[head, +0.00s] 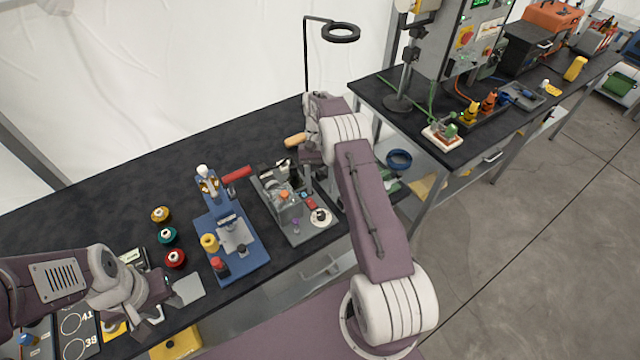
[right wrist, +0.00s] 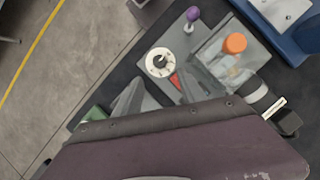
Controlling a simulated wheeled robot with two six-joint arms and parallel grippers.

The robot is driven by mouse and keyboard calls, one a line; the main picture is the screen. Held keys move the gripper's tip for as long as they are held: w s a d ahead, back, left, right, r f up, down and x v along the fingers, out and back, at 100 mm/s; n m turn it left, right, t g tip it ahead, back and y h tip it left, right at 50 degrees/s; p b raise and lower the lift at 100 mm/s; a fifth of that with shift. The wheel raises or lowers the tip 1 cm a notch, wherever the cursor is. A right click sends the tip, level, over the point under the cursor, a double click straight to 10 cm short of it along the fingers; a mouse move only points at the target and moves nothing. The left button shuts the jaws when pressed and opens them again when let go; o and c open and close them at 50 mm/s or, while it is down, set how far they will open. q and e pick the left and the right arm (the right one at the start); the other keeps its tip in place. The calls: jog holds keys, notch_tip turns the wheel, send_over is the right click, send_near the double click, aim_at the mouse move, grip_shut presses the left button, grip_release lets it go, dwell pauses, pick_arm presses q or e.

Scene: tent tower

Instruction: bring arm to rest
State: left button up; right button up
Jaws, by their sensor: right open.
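My right arm reaches from the lower right of the head view over the table, and its gripper (head: 307,158) is beside the grey fixture plate (head: 310,232). In the right wrist view, my right gripper (right wrist: 158,94) shows two dark fingers spread apart with nothing between them. A purple-grey arm link covers the lower part of that view. My left gripper (head: 150,308) is low over the table's front left edge, near a light grey plate (head: 188,289). Its fingertips are too small to tell whether they are open.
A blue fixture (head: 246,262) with a red-handled lever (head: 237,174) stands left of the grey one. A ring lamp (head: 341,33) rises behind. The table's back left is clear.

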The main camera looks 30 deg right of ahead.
jog(key=s+a+r+n+t+h+b, duration=0.1)
jog(key=s+a+r+n+t+b, duration=0.15)
jog(key=a+r, duration=0.7)
pick_arm(q)
jog(key=f+b, duration=0.1)
jog(key=f, duration=0.1)
jog(key=f+b, duration=0.1)
jog(key=f, duration=0.1)
jog(key=shift+s+a+f, duration=0.1)
jog(key=shift+s+f, duration=0.1)
jog(key=shift+f, duration=0.05)
pick_arm(e)
jog(key=s+f+n+t, duration=0.1)
jog(key=s+f, duration=0.1)
jog(key=s, duration=0.6)
jog(key=s+a+f+n+t, duration=0.1)
jog(key=s+f+n+t, duration=0.1)
jog(key=s, duration=0.6)
jog(key=shift+s+a+f+h, duration=0.2)
jog(key=shift+f+h, duration=0.1)
jog(key=shift+f, duration=0.45)
pick_arm(q)
jog(key=shift+s, duration=0.15)
pick_arm(e)
jog(key=shift+s, duration=0.1)
